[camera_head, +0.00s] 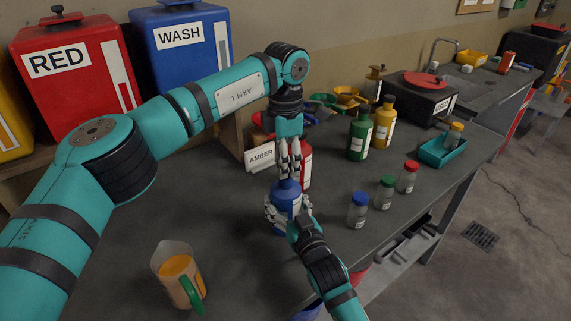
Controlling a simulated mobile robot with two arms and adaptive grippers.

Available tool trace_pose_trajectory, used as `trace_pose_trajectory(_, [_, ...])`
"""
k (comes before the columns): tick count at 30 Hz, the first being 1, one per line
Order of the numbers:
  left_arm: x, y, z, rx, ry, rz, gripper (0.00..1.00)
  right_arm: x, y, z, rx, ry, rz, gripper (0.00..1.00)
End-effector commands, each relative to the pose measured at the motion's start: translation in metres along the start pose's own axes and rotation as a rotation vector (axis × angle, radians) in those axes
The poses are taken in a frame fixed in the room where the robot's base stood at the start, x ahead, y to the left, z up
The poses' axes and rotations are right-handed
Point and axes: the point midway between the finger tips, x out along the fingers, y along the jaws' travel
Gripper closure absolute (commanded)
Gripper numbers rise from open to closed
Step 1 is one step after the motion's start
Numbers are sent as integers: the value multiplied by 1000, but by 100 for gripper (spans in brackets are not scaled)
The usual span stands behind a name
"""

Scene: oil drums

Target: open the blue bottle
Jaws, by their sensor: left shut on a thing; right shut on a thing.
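The blue bottle (287,190) stands upright on the dark bench near the middle of the head view. My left gripper (289,172) comes down from above and is shut at the top of the bottle. Its fingers hide the cap, so I cannot tell whether the cap is still seated. My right gripper (284,213) comes from the lower right and is shut around the bottle's body, with fingers on both sides. A red bottle (306,165) stands just behind, partly hidden.
A jug of orange liquid (178,275) stands at front left. Green (359,135) and yellow (383,127) bottles stand behind right. Small blue- (357,211), green- (384,193) and red-capped (407,177) jars line the right edge. The AMBER sign (261,157) is close behind.

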Motion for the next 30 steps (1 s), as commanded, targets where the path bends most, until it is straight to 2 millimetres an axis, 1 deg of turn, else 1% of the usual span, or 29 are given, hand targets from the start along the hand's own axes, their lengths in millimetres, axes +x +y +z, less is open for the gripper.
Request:
trace_pose_trajectory(1, [0, 0, 0, 0, 0, 0, 100, -1, 0, 3, 0, -6, 0, 100])
trace_pose_trajectory(10, [-1, 0, 0, -1, 1, 0, 100, 0, 0, 2, 0, -3, 0, 100])
trace_pose_trajectory(14, [-13, 0, 0, -1, 1, 0, 100, 0, 0, 2, 0, -2, 0, 100])
trace_pose_trajectory(18, [-31, 0, 0, -1, 1, 1, 100, 0, 0, 1, 0, -1, 0, 100])
trace_pose_trajectory(20, [-37, 0, 0, -1, 1, 1, 100, 0, 0, 1, 0, -1, 0, 100])
trace_pose_trajectory(27, [-39, 0, 0, 0, 1, -1, 100, 0, 0, 0, 0, 1, 0, 100])
trace_pose_trajectory(28, [-39, 0, 0, 0, 1, -1, 100, 0, 0, 0, 0, 1, 0, 29])
trace_pose_trajectory(30, [-39, 0, 0, 0, 1, -1, 100, 0, 0, 0, 0, 1, 0, 19])
